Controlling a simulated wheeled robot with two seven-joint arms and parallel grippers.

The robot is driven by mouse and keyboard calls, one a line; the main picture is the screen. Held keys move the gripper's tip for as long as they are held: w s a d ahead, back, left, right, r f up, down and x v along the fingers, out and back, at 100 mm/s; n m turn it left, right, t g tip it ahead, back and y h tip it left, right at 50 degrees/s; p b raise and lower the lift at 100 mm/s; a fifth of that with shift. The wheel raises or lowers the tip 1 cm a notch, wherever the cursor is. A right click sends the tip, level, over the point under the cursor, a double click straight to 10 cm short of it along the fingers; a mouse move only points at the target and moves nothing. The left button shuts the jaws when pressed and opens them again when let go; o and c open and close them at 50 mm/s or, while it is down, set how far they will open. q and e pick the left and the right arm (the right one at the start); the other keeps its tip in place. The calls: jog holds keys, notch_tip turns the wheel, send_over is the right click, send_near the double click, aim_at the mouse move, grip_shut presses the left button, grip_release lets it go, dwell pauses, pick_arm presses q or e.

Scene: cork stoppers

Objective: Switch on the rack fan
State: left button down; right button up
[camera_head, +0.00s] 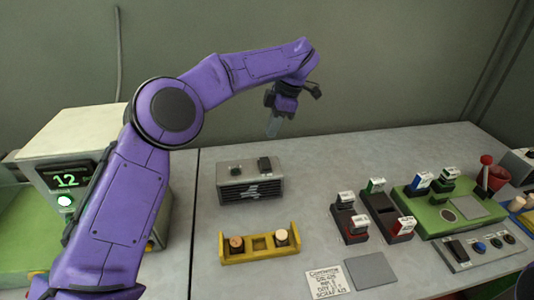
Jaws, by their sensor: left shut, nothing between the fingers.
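A small dark grey box (236,193) with a slatted front and a pale emblem, which looks like the rack fan, stands on the grey table left of centre. A black switch (264,164) sits on the right of its top, and a small dark part (235,171) sits on the left. I cannot tell the switch's position. My left gripper (272,128) is shut and empty, pointing down, above and behind the box in the picture and apart from it. My right gripper is not in view.
A yellow holder (260,257) with cork stoppers stands in front of the box. Several switch blocks, a green board (432,226) and a button panel (472,255) lie to the right. A written card (330,282) lies at the front. A display device (70,180) stands left.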

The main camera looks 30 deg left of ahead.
pick_arm(q)
send_over(261, 160)
jog(key=d, duration=0.2)
jog(key=x, duration=0.3)
jog(key=d+x, duration=0.1)
jog(key=x, duration=0.1)
jog(key=shift+w+f, duration=0.1)
jog(key=f, duration=0.1)
jog(key=w+f+p, duration=0.1)
jog(key=f, duration=0.1)
jog(key=shift+a+f, duration=0.15)
jog(key=shift+f, duration=0.15)
jog(key=shift+s, duration=0.1)
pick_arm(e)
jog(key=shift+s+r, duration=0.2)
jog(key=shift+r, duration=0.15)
pick_arm(q)
jog(key=shift+a+r, duration=0.1)
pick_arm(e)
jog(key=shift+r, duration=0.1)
